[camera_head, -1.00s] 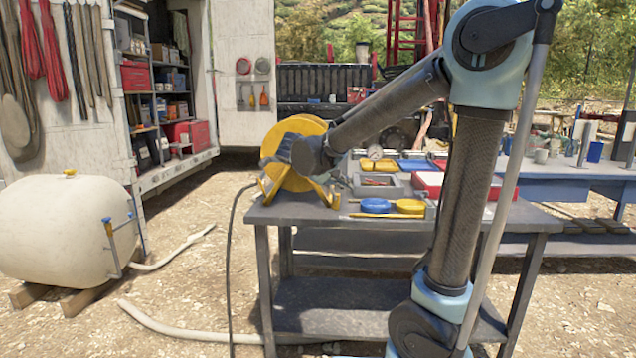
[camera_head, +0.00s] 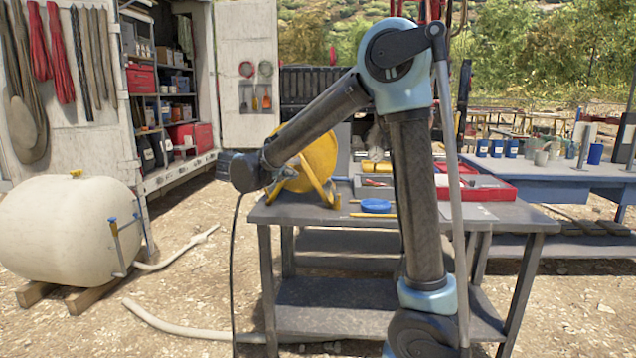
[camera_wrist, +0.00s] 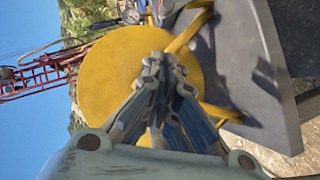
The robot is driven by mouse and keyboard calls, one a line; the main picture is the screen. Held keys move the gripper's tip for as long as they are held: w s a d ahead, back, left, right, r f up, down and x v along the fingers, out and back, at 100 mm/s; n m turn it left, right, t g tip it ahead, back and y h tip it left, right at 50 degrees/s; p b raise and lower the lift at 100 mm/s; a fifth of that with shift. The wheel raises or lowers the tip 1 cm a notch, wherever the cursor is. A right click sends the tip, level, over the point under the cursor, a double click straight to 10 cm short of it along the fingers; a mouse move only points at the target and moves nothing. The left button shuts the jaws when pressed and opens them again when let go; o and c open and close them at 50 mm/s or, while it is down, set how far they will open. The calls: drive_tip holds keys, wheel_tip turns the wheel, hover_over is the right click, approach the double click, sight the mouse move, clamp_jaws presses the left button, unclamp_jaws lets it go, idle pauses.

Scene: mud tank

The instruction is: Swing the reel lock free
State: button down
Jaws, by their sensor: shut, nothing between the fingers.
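The yellow cable reel (camera_head: 322,158) stands in its yellow frame on the left end of the grey workbench (camera_head: 505,226). My wrist covers its left part in the head view. In the wrist view, the yellow reel disc (camera_wrist: 105,75) fills the middle, with the tilted bench top (camera_wrist: 235,60) at right. My gripper (camera_wrist: 162,62) is shut and empty, its fingertips in front of the disc; I cannot tell whether they touch it. I cannot make out the reel lock in either view.
A blue round item (camera_head: 375,206) and a red tray (camera_head: 490,190) lie on the bench. A dark cable (camera_head: 233,260) hangs down beside the bench's left end.

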drive_tip(key=s+d+f+x, duration=0.1)
drive_tip(key=d+x, duration=0.1)
drive_tip(key=x, duration=1.1)
drive_tip(key=shift+s, duration=0.4)
drive_tip(key=shift+d, duration=0.1)
drive_tip(key=shift+d+r+m+y, duration=0.25)
drive_tip(key=shift+d+m+y, duration=0.05)
